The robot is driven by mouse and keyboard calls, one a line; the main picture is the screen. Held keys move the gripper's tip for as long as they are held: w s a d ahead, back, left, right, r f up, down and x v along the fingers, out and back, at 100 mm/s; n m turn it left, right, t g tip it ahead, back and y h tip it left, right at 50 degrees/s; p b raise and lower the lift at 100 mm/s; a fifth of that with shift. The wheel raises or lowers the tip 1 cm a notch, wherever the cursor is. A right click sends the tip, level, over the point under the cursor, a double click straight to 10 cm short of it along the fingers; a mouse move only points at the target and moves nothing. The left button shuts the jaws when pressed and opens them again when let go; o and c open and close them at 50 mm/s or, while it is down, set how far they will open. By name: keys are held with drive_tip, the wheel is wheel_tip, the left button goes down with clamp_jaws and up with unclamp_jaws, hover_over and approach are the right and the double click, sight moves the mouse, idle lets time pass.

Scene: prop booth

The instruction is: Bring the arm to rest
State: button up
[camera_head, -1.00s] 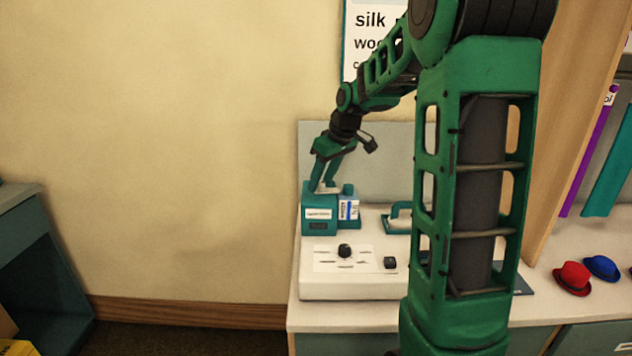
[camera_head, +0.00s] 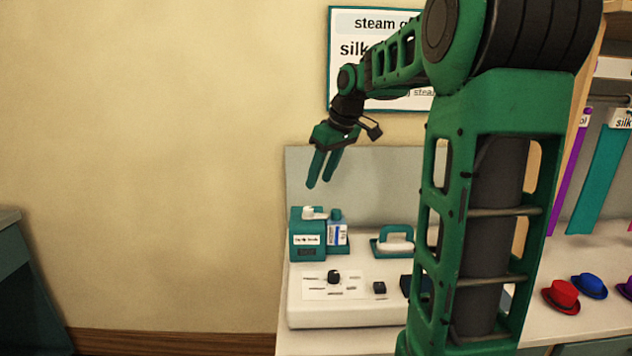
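My gripper (camera_head: 320,169) hangs from the green arm, fingers pointing down and slightly left. A gap shows between its two fingers, and nothing is between them. It is in the air above a teal box (camera_head: 307,252) with a white label and a white piece on its top, apart from it. My arm's large green link stands in front on the right and hides part of the counter.
A teal bottle (camera_head: 337,234) stands beside the box. A teal-handled iron (camera_head: 395,240) and a panel with a black knob (camera_head: 333,277) are on the white counter unit. Red (camera_head: 561,297) and blue (camera_head: 588,285) hats lie at right. A sign (camera_head: 348,50) hangs behind the arm.

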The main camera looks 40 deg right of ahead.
idle(0.4)
drive_tip(key=s+a+f+m+g, duration=0.1)
drive_tip(key=s+f, duration=0.4)
drive_tip(key=s, duration=0.5)
drive_tip(key=s+a+f+m+g, duration=0.2)
drive_tip(key=s+f+m, duration=0.3)
drive_tip(key=s, duration=0.6)
drive_tip(key=s+a+f+m+g, duration=0.1)
drive_tip(key=s+a+f, duration=0.3)
drive_tip(key=s, duration=0.7)
drive_tip(key=shift+f+m+g+h, duration=0.3)
drive_tip(key=shift+f+m+h, duration=0.1)
drive_tip(key=shift+m, duration=0.5)
drive_tip(key=shift+w+f, duration=0.25)
drive_tip(key=shift+w, duration=0.35)
